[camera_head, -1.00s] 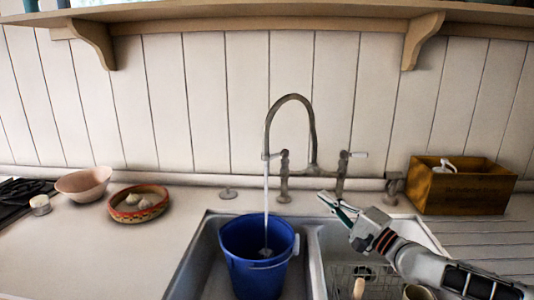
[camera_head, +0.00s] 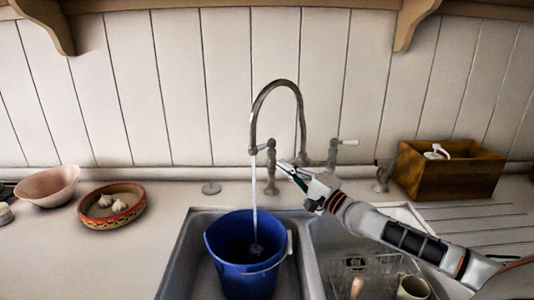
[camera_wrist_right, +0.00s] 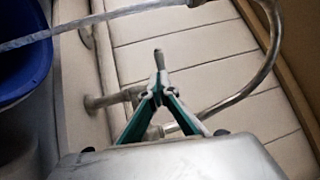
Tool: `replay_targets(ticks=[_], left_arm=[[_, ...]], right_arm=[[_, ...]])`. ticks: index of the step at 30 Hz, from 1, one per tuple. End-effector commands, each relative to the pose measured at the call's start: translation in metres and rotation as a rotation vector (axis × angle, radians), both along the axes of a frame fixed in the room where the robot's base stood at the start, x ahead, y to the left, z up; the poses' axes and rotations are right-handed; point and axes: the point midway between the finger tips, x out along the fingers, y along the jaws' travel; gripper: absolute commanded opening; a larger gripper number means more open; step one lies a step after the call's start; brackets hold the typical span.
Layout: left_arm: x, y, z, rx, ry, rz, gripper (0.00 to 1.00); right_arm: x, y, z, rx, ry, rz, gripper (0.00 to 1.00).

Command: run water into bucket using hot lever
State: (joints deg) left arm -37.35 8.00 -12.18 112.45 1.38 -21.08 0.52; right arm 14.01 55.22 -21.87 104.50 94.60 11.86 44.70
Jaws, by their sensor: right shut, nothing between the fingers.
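The blue bucket (camera_head: 246,262) stands in the left basin of the sink, and its rim also shows at the left of the right wrist view (camera_wrist_right: 22,50). A stream of water (camera_head: 254,195) runs from the arched spout of the tap (camera_head: 275,90) into it. The tap has a left lever (camera_head: 262,147) and a right lever (camera_head: 346,142), both with pale ends. My right gripper (camera_head: 282,165) is shut and empty, close to the tap's base between the two levers. In the right wrist view its fingertips (camera_wrist_right: 159,62) meet in front of the tap pipework. My left gripper is not in view.
The right basin holds a wire rack (camera_head: 365,272) and a mug (camera_head: 412,288). A wooden box (camera_head: 450,178) stands on the counter at the right. A patterned bowl with garlic (camera_head: 112,208) and a pink bowl (camera_head: 47,186) stand at the left.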

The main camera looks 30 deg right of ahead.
Motion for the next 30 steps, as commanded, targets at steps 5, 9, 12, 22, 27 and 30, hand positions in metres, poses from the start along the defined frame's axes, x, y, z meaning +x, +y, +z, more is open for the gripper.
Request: replay_targets(ticks=[5, 9, 12, 22, 27, 30], left_arm=[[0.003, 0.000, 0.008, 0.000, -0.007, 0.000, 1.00], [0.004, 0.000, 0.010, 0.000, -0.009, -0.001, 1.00], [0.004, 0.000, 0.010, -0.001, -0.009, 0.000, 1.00], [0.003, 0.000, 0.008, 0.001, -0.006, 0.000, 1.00], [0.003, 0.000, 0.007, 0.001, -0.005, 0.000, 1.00], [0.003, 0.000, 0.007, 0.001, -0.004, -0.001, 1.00]], right_arm=[[0.028, 0.009, 0.009, 0.003, -0.003, -0.001, 0.00], [0.048, 0.016, 0.012, 0.003, -0.002, -0.001, 0.00], [0.060, 0.020, 0.014, 0.001, -0.002, 0.001, 0.00], [0.073, 0.023, 0.015, 0.000, 0.001, 0.001, 0.00], [0.073, 0.023, 0.015, 0.000, 0.001, 0.001, 0.00], [0.073, 0.023, 0.015, 0.000, 0.001, 0.000, 0.00]])
